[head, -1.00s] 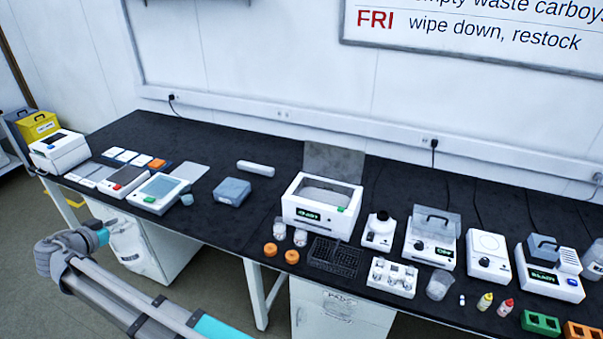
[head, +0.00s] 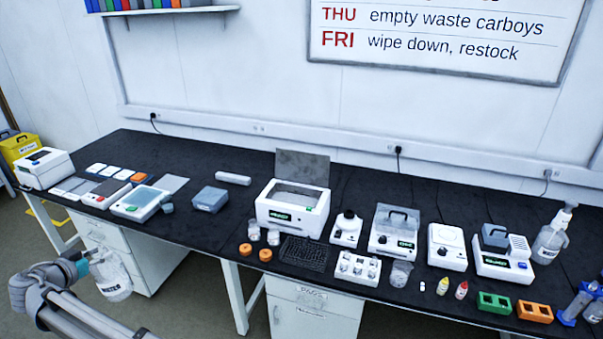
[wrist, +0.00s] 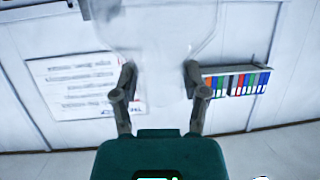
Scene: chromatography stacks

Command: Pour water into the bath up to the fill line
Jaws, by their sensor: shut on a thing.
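My gripper (head: 92,260) is at the lower left of the head view, in front of the bench. In the wrist view the two fingers (wrist: 160,80) clasp the sides of the pale, see-through bottle (wrist: 155,35). The water level in it cannot be made out. A white open-topped box with a green display, apparently the bath (head: 290,217), stands mid-bench with its grey lid (head: 303,165) raised behind. Its fill line cannot be made out. The bottle is well apart from it.
Two orange caps (head: 265,255), small jars (head: 273,237) and a dark rack (head: 303,252) stand before the bath. Other instruments (head: 393,240) crowd the right. A grey box (head: 209,199) lies to the left, with bare bench around it.

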